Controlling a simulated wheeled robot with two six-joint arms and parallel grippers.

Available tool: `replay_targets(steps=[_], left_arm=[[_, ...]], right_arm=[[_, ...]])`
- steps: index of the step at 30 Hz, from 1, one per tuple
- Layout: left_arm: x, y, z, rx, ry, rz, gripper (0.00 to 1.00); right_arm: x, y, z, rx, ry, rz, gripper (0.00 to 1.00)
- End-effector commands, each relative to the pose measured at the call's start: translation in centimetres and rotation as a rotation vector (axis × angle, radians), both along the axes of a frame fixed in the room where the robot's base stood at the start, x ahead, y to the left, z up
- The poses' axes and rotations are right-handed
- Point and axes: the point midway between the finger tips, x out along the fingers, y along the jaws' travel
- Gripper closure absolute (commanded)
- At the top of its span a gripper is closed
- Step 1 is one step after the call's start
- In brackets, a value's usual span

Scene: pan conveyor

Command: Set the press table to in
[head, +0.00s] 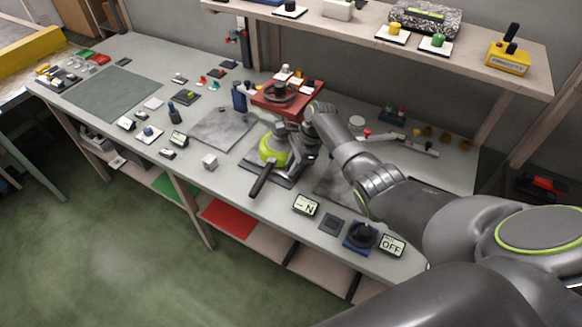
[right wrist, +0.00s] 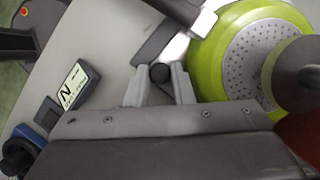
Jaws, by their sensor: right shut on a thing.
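The press is a lime-green round body (head: 273,149) on a dark base, with a long black handle (head: 262,181) reaching toward the table's front edge. In the right wrist view the green body (right wrist: 235,45) surrounds a perforated metal disc (right wrist: 240,65). My right gripper (right wrist: 160,84) is shut on a small black round knob (right wrist: 160,72) beside the green body. In the head view my right arm hides part of the press, and its fingertips are hard to make out. A small sign (head: 306,205) ending in N stands in front right of the press. My left gripper is not in view.
A blue-based black knob (head: 360,236) and an OFF sign (head: 392,245) stand at the front right. A red unit (head: 287,98) stands behind the press. A white cube (head: 210,161) lies left. A shelf (head: 470,52) overhangs the back.

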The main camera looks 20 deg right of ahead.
Motion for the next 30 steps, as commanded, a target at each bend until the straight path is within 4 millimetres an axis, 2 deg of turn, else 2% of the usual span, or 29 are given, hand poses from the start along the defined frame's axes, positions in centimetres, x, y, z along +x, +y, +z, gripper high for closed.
replay_targets(steps=[7,8,12,23,30], left_arm=[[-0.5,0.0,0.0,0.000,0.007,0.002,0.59],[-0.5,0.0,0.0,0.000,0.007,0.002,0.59],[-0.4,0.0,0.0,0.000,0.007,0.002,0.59],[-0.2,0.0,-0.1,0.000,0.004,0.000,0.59],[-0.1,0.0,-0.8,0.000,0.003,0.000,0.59]], right_arm=[[0.3,-0.4,0.3,-0.009,-0.011,-0.003,1.00],[0.3,-0.4,0.3,-0.009,-0.011,-0.003,0.76],[0.3,-0.4,0.2,-0.008,-0.010,-0.002,0.58],[0.2,-0.3,0.4,-0.005,-0.006,-0.002,0.57],[0.2,-1.7,2.8,-0.009,-0.012,-0.003,0.57]])
